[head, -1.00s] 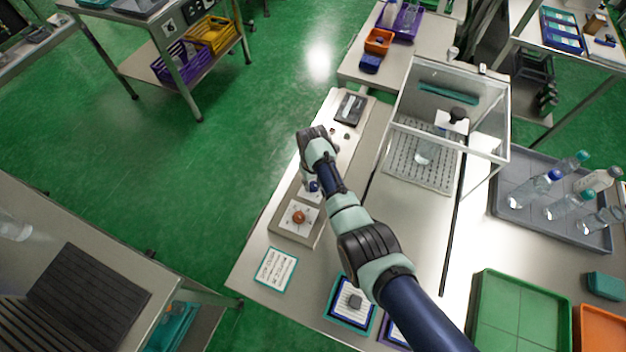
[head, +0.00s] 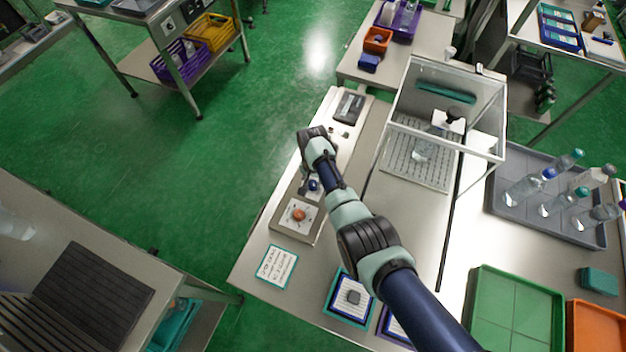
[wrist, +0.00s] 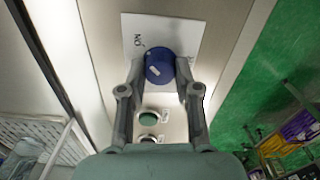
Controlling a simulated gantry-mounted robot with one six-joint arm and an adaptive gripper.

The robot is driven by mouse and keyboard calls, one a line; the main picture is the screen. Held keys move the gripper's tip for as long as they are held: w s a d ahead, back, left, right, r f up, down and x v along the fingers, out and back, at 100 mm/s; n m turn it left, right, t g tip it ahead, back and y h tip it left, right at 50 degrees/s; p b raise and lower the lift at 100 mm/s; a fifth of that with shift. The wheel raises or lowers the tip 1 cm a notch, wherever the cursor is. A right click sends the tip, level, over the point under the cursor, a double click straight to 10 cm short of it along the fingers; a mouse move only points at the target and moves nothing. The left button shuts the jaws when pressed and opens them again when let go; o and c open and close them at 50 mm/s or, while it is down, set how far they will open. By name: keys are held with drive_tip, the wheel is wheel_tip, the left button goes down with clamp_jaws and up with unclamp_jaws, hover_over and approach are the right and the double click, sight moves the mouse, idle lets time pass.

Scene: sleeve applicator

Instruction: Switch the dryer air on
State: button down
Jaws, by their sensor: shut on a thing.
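A round blue knob (wrist: 160,62) with a small white mark sits on a white label plate (wrist: 190,28) in the wrist view. Lettering shows at the plate's left, partly covered. My gripper (wrist: 160,76) is shut on the blue knob, one finger at each side. In the head view the blue knob (head: 313,185) shows just beside my wrist, on the long panel at the bench's left edge. My fingers are mostly hidden there by my arm.
An orange-brown knob (head: 299,214) on a white plate sits nearer on the same panel. A green button (wrist: 148,119) lies behind the fingers in the wrist view. A clear-walled enclosure (head: 445,110) and a grey bottle tray (head: 550,232) stand to the right.

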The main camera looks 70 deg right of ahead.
sight(313, 182)
idle(0.3)
drive_tip(key=c, duration=0.8)
unclamp_jaws()
wheel_tip(313, 182, up, 12)
idle(0.3)
